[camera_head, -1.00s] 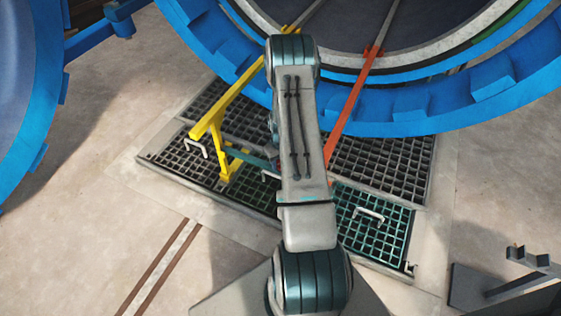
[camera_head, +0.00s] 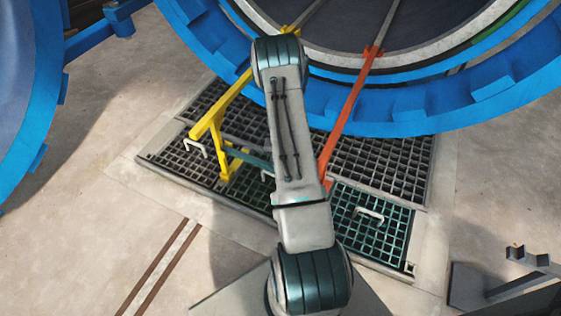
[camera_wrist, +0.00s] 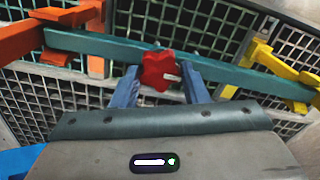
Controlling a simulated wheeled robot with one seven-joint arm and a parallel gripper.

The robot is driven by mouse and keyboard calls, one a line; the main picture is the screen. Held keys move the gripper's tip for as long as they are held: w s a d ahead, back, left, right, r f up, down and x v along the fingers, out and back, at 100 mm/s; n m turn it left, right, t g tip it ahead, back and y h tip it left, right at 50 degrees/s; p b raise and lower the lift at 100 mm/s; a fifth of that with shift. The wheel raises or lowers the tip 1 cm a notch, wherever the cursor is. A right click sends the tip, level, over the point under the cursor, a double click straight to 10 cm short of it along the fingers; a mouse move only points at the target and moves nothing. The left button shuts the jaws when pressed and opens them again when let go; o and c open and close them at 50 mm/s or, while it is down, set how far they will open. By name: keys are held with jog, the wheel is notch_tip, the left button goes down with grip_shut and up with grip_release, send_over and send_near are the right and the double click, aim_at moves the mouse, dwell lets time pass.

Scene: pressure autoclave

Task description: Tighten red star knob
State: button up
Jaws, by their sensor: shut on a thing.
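The red star knob (camera_wrist: 160,70) shows in the wrist view, in front of a teal crossbar (camera_wrist: 105,46). My gripper (camera_wrist: 160,78) has its two blue-grey fingers on either side of the knob and is shut on it. In the head view my arm hides the knob and my gripper. The teal crossbar shows there only in part (camera_head: 250,158), left of my arm. In the wrist view it runs between an orange frame (camera_wrist: 94,40) on the left and a yellow frame (camera_wrist: 262,55) on the right.
The yellow rail (camera_head: 215,122) and orange rail (camera_head: 345,118) lead up to the round opening with its blue toothed ring (camera_head: 410,115). Dark floor grating (camera_head: 385,165) with white handles lies beneath. A dark grey bracket (camera_head: 500,285) stands at the lower right.

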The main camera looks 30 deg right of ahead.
dwell(0.5)
jog(key=o, duration=1)
jog(key=shift+c, duration=0.2)
jog(key=shift+r, duration=0.1)
notch_tip(320, 180, up, 14)
jog(key=p, duration=0.4)
jog(key=s+a+r+n+t+p, duration=0.1)
jog(key=a+r+p, duration=0.4)
jog(key=r, duration=0.7)
jog(key=s+a+r+n+p, duration=0.15)
jog(key=a+r+p, duration=0.3)
jog(key=r, duration=0.65)
jog(key=s+a+r+n+t+p, duration=0.15)
jog(key=a+r+p, duration=0.3)
jog(key=r, duration=0.75)
jog(key=s+a+r+n+p, duration=0.2)
jog(key=s+a+r+p, duration=0.3)
jog(key=s+r, duration=0.3)
jog(key=s+a+r+n+p, duration=0.2)
jog(key=s+a+r+p, duration=0.3)
jog(key=r, duration=0.8)
jog(key=s+p, duration=0.2)
jog(key=s, duration=0.1)
jog(key=shift+s+a+r, duration=0.15)
jog(key=shift+s+a, duration=0.05)
jog(key=shift+s, duration=0.2)
